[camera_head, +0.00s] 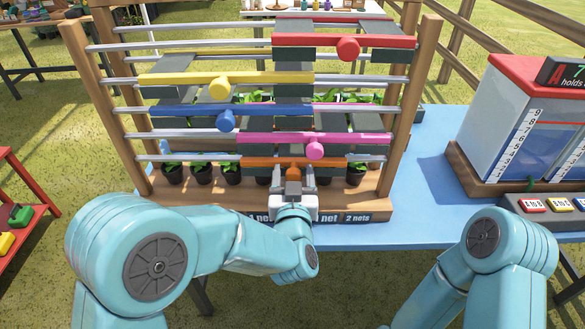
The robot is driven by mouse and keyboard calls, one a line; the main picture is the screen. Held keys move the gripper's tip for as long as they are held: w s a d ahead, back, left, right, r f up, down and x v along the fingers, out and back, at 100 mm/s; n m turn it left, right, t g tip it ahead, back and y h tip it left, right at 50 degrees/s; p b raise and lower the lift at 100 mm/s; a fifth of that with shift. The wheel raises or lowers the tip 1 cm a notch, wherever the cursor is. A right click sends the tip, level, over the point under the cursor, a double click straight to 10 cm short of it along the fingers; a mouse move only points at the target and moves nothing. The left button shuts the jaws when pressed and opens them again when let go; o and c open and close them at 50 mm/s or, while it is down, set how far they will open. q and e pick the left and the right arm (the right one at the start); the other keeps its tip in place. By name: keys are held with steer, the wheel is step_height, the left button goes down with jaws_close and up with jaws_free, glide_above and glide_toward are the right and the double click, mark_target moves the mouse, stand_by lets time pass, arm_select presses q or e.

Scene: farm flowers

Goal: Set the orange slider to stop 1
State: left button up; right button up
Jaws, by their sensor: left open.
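The orange slider (258,163) is the lowest bar on the wooden rack, on the bottom rails, right of the middle. Its orange knob (293,172) points toward me. My left gripper (293,187) is open right at this knob, with its fingers to either side of it; I cannot tell whether they touch it. The stop labels along the rack's base (356,217) are partly hidden by my gripper; "2 nets" shows at the right. My right arm shows at the lower right, but its gripper is out of view.
Red (345,41), yellow (245,78), blue (187,111) and pink (345,139) sliders sit on the rails above. Potted plants (203,172) stand behind the rails. A tank with a scale (516,133) stands right on the blue table (425,195). A red stand (12,165) is at the left.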

arm_select(q)
steer(key=shift+w, duration=0.15)
jaws_close()
steer(key=shift+a+f+b, duration=0.1)
steer(key=shift+a+b, duration=0.2)
steer(key=shift+a, duration=0.15)
steer(key=a+b, duration=1.1)
steer(key=a, duration=1.4)
steer(key=shift+r+b, duration=0.3)
steer(key=shift+b, duration=0.1)
